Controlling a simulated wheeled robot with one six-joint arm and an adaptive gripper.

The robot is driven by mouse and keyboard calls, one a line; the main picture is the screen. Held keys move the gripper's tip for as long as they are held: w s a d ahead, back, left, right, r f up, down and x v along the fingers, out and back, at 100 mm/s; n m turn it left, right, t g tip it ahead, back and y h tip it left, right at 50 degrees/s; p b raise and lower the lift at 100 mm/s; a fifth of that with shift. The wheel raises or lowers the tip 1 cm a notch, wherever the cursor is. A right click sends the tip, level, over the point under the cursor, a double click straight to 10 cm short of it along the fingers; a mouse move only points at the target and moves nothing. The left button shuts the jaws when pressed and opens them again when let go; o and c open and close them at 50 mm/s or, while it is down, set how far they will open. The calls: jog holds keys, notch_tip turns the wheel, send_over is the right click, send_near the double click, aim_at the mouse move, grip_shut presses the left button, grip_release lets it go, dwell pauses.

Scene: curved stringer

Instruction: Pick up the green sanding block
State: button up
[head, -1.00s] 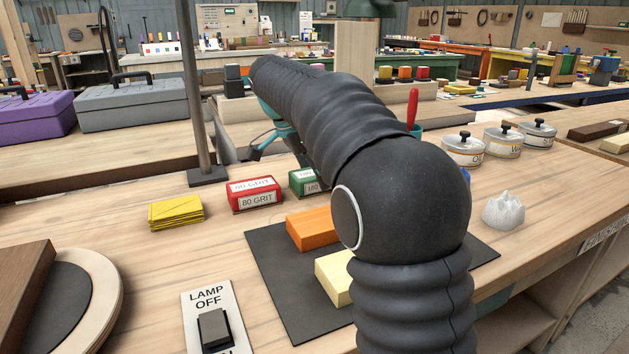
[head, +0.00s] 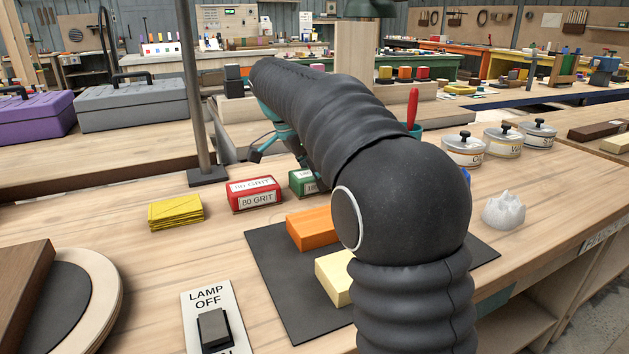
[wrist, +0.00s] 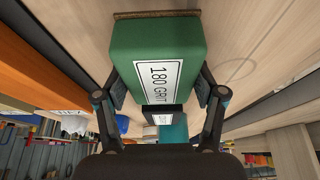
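The green sanding block (wrist: 140,45) fills the upper middle of the wrist view, its white label reading 180 GRIT. My gripper (wrist: 160,90) has one finger against each side of it, and the pads look in contact with the block. My fingertips are mostly hidden in the head view.
A red 80 GRIT block (head: 254,194) stands just left of the green one. Yellow sheets (head: 176,212), a lamp post (head: 196,90) and an orange block (head: 312,228) on a dark mat (head: 275,277) are nearby. Lidded tins (head: 463,150) stand to the right.

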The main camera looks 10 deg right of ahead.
jog(key=c, duration=0.5)
jog(key=shift+r, duration=0.45)
notch_tip(320, 180, up, 4)
jog(key=shift+f, duration=0.25)
jog(key=s+d+r, duration=0.2)
jog(key=d, duration=0.1)
jog(key=s+d+r, duration=0.2)
jog(key=d, duration=0.1)
jog(key=s+d+r, duration=0.2)
jog(key=d+r, duration=0.1)
jog(key=shift+s+d, duration=0.3)
jog(key=o, duration=0.7)
jog(key=shift+c, duration=0.2)
jog(key=c, duration=0.5)
jog(key=shift+o, duration=0.2)
